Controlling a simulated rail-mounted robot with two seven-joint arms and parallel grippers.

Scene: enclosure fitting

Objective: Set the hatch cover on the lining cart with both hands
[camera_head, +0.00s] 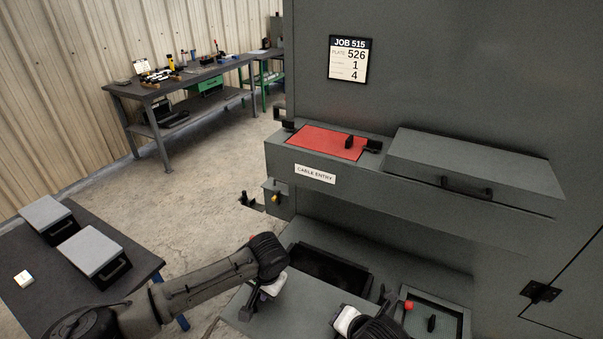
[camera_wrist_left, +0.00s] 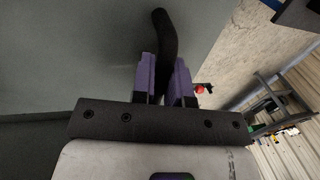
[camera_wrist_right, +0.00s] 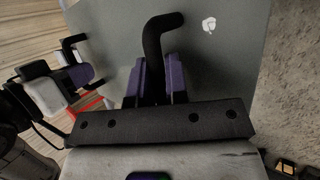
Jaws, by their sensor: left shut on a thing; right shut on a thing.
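The hatch cover (camera_head: 292,316) is a flat grey plate with two black bar handles, low at the front in the head view. My left gripper (camera_head: 260,297) is shut on one handle (camera_wrist_left: 166,38), its purple fingers on either side of the bar. My right gripper (camera_head: 346,322) is shut on the other handle (camera_wrist_right: 154,48). The cover also fills much of the right wrist view (camera_wrist_right: 220,65), with a small white mark on it. Part of the cover is hidden by my arms. I cannot tell for sure which surface is the lining cart.
A grey cabinet (camera_head: 420,70) stands ahead, with a cable entry ledge (camera_head: 400,200) bearing a red panel (camera_head: 318,141) and a grey lid (camera_head: 475,165). A dark opening (camera_head: 326,268) lies beyond the cover. A dark table (camera_head: 35,285) holds two grey boxes at left. The middle floor is clear.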

